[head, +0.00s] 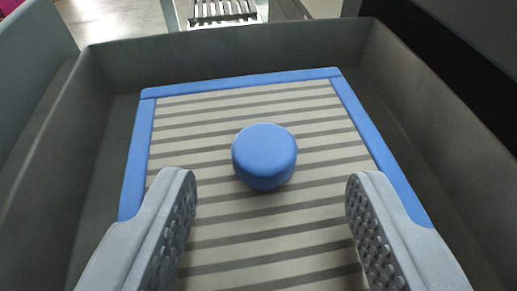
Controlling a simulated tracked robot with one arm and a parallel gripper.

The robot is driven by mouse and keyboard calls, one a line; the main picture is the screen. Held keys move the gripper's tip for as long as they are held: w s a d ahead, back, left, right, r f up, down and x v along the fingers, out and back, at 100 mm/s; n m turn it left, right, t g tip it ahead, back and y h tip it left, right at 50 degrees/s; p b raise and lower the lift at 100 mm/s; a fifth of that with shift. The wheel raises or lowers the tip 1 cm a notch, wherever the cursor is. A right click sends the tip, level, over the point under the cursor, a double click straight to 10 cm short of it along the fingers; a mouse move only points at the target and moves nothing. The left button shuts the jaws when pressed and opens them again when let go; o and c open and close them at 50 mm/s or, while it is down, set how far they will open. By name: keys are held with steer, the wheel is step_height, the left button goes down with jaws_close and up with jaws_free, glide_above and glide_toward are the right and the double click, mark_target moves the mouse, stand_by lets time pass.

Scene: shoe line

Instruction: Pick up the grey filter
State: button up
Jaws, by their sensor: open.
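The grey filter (195,140) looks like a flat panel with light and dark grey stripes and a blue frame along its far, left and right edges. It lies in a dark grey tray. A round blue knob (264,155) stands on the middle of the panel. My gripper (270,184) is open, with one grey finger to the left of the knob and one to the right. Clear gaps show between the fingers and the knob. The fingers hide parts of the panel's near sides, and its near edge is out of view.
The dark grey tray (220,52) has raised walls at the back, left and right of the panel. Beyond the back wall are a slatted grey rack (222,10) and pale floor (112,18). A black surface (440,55) lies to the right.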

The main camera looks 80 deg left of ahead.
mark_target(266, 174)
steer(key=shift+s+x, duration=0.2)
steer(key=shift+x, duration=1.05)
steer(key=shift+w+a, duration=0.2)
steer(key=shift+a, duration=0.15)
jaws_close()
